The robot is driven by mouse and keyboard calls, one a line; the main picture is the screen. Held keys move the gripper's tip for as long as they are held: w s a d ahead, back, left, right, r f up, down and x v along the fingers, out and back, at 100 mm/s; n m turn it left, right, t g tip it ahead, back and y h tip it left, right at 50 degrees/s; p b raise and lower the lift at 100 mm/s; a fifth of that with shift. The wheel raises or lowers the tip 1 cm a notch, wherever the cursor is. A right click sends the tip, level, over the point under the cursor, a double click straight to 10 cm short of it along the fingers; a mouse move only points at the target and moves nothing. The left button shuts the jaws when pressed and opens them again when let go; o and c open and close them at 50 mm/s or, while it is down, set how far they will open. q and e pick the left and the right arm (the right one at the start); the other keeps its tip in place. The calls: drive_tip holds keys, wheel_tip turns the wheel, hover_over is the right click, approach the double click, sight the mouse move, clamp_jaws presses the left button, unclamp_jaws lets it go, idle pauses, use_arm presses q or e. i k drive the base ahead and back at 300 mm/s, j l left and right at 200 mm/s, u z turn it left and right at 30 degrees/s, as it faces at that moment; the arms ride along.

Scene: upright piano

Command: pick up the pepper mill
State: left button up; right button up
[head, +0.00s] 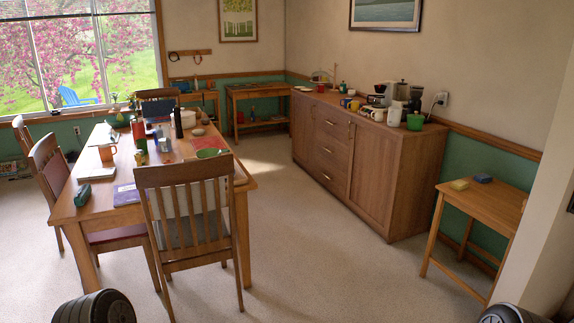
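A tall, slim, dark upright object (178,122) stands on the dining table (125,214), toward its far end. It looks like the pepper mill, but it is too small to be sure. A white container (188,118) stands close to its right. The object is well ahead and to the left of me, with nothing holding it. Neither of my grippers is in view; only dark rounded parts of mine show at the bottom edge.
A slatted chair (188,178) stands at the table's near end, with more chairs on the left. A wooden sideboard (368,165) with a coffee maker and mugs lines the right wall. A small side table (480,200) is at right. Open floor (310,235) lies between.

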sight(177, 117)
drive_tip(key=i+j+z, duration=0.15)
drive_tip(key=i+z, duration=0.3)
drive_tip(key=i, duration=2.85)
drive_tip(key=i+j+u, duration=0.25)
drive_tip(key=i, duration=0.3)
drive_tip(key=i+u, duration=0.3)
drive_tip(key=i, duration=0.25)
drive_tip(key=i+l+u, duration=0.1)
drive_tip(key=i+u, duration=0.15)
drive_tip(key=i, duration=0.3)
drive_tip(key=i+l+u, duration=0.15)
drive_tip(key=i+u, duration=0.15)
drive_tip(key=i, duration=0.25)
drive_tip(key=i+l+u, duration=0.25)
drive_tip(key=i, duration=0.25)
drive_tip(key=i+l+u, duration=0.35)
drive_tip(key=i, duration=0.25)
drive_tip(key=i+l+u, duration=0.4)
drive_tip(key=i, duration=0.2)
drive_tip(key=i+l+u, duration=0.35)
drive_tip(key=i+l, duration=0.1)
drive_tip(key=i, duration=0.1)
